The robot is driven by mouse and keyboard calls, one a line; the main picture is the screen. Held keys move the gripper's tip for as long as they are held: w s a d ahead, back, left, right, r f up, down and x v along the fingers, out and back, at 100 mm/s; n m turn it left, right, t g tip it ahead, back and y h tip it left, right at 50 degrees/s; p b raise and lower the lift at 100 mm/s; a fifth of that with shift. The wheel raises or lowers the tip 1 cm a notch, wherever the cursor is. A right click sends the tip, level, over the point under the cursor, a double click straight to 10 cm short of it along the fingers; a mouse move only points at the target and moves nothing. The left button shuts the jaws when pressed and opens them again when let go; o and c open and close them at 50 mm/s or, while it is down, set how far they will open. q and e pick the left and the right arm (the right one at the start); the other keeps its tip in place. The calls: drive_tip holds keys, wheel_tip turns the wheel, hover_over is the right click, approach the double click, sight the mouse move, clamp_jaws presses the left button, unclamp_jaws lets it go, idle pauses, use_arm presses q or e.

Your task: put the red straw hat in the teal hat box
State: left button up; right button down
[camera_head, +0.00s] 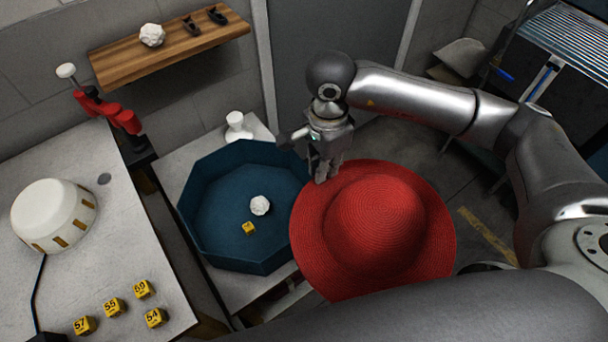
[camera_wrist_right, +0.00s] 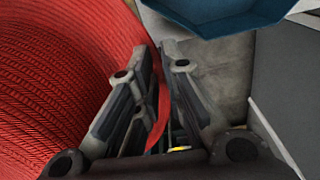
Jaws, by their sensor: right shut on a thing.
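The red straw hat (camera_head: 380,222) is held in the air in the head view, just right of the teal hat box, crown up. My right gripper (camera_head: 322,176) is shut on the hat's brim at its far left edge. In the right wrist view the hat (camera_wrist_right: 55,80) fills the left side, and its brim passes between the fingers of the right gripper (camera_wrist_right: 165,90). The teal hat box (camera_head: 250,152) is open and eight-sided, on a pale table. Its rim also shows in the right wrist view (camera_wrist_right: 215,18). My left gripper is not in view.
In the box lie a white crumpled ball (camera_head: 260,205) and a yellow numbered cube (camera_head: 249,229). A white stand (camera_head: 236,122) is behind it. A pale worktop (camera_head: 95,265) at left holds a white drum-like form (camera_head: 52,214) and several yellow cubes. A wooden shelf (camera_head: 175,50) hangs behind.

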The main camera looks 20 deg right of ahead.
drive_tip(key=w+a+f+m+b, duration=0.1)
drive_tip(key=f+m+b, duration=0.2)
drive_tip(key=f+m, duration=0.5)
drive_tip(key=w+a+f+m+b, duration=0.1)
drive_tip(key=f+m+b, duration=0.3)
drive_tip(key=f+m, duration=0.5)
drive_tip(key=w+f+m+b, duration=0.2)
drive_tip(key=f+m+b, duration=0.2)
drive_tip(key=f+m, duration=0.5)
drive_tip(key=shift+w+a+f, duration=0.15)
drive_tip(key=shift+a+f, duration=0.2)
drive_tip(key=shift+a, duration=0.05)
idle(0.8)
drive_tip(key=shift+f+b, duration=0.3)
drive_tip(key=shift+f, duration=0.1)
idle(0.3)
idle(0.3)
drive_tip(key=c, duration=1.5)
unclamp_jaws()
drive_tip(key=shift+o, duration=0.2)
